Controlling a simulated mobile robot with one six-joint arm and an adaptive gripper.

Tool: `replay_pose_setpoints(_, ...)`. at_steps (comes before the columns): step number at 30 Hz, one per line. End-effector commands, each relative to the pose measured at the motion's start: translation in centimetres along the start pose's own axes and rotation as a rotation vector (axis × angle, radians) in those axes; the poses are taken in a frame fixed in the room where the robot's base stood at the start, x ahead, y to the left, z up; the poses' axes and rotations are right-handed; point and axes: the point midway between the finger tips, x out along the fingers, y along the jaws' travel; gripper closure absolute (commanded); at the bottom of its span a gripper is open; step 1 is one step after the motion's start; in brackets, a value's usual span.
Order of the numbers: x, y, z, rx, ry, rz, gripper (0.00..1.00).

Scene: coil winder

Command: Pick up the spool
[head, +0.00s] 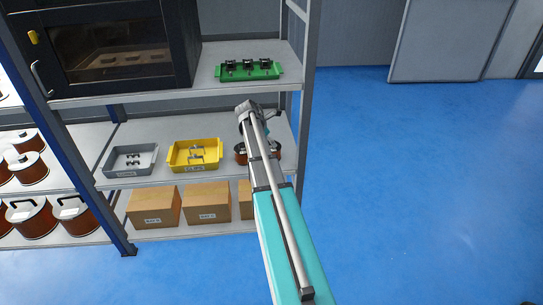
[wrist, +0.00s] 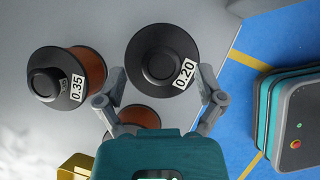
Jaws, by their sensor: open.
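In the wrist view a spool with a black flange and a 0.20 label (wrist: 160,52) lies between the two fingers of my gripper (wrist: 162,80). The fingers are spread apart, one on each side of its lower part, and I cannot tell whether they touch it. A second spool, with copper winding and a 0.35 label (wrist: 64,80), is to the left, outside the fingers. A third copper spool (wrist: 130,114) is partly hidden behind my gripper. In the head view copper spools (head: 240,154) on the middle shelf are mostly hidden behind my arm.
A yellow tray (head: 177,166) and a grey tray (head: 112,170) stand left on the same shelf. A green tray (head: 221,77) is on the shelf above, cardboard boxes (head: 207,202) below. A rack post (head: 303,110) stands close right of my arm. The blue floor to the right is clear.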

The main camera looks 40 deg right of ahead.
Motion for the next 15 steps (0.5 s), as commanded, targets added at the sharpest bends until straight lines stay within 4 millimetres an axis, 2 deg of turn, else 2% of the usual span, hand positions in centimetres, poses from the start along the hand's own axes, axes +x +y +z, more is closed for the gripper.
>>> replay_pose_setpoints(4, 1.12, 0.01, -0.06, 0.001, 0.000, 0.000, 0.12)
replay_pose_setpoints(15, 1.26, -0.01, 0.05, 0.000, 0.000, 0.000, 0.12)
